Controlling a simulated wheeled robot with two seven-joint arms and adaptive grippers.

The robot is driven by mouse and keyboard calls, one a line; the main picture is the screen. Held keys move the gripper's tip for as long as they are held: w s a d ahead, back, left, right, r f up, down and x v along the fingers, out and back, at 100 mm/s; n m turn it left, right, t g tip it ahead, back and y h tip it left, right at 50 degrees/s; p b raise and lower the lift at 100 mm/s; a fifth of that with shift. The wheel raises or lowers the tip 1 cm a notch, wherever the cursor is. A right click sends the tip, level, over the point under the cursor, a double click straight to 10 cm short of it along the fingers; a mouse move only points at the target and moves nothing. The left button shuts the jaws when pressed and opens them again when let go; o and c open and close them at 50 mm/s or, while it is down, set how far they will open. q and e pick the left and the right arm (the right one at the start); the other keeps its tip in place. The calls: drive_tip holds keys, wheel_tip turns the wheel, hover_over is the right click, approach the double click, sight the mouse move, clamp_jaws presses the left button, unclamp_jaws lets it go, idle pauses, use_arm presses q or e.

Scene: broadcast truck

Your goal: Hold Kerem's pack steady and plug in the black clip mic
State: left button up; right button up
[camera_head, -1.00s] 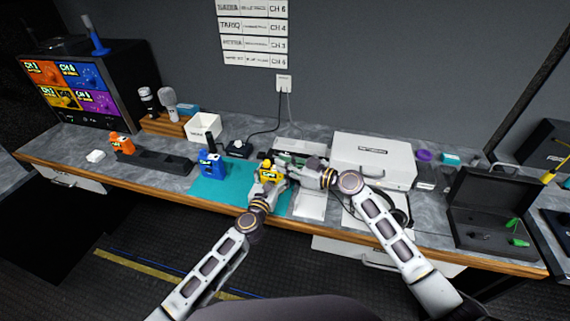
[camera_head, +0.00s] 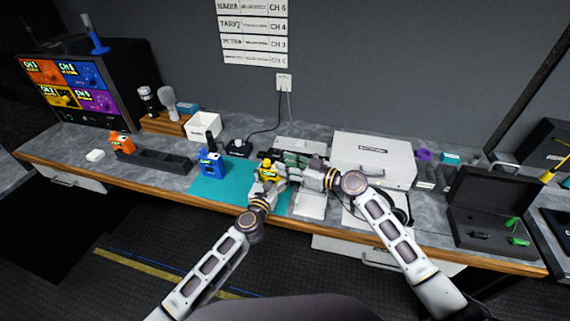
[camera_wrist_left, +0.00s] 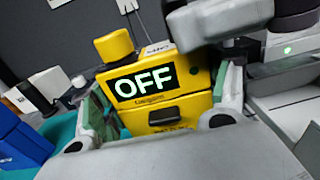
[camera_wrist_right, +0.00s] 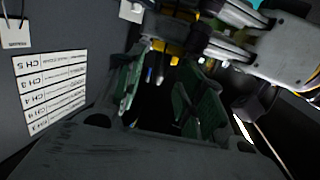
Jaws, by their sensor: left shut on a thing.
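A yellow pack (camera_head: 267,171) stands at the right part of the teal mat. In the left wrist view the yellow pack (camera_wrist_left: 165,88) shows a screen reading OFF and a yellow knob on top. The name on its small top label is unreadable. My left gripper (camera_head: 268,183) is shut on the pack, with a finger at each side. My right gripper (camera_head: 293,160) is beside and above the pack from the right. In the right wrist view its green-padded fingers (camera_wrist_right: 163,92) are apart, with a dark gap between. I cannot make out a black clip mic there.
A blue pack (camera_head: 212,165) stands on the teal mat (camera_head: 232,178). An orange pack (camera_head: 121,143) stands farther left by a black tray. A grey case (camera_head: 372,158) is to the right. An open black case (camera_head: 462,228) holds green pieces and a dark piece. Bench room is tight around my grippers.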

drive_tip(key=v, duration=1.1)
drive_tip(key=shift+w+d, duration=0.1)
idle(0.7)
use_arm(q)
drive_tip(key=o, duration=1.2)
drive_tip(key=shift+v, duration=6)
drive_tip(key=shift+d, duration=0.15)
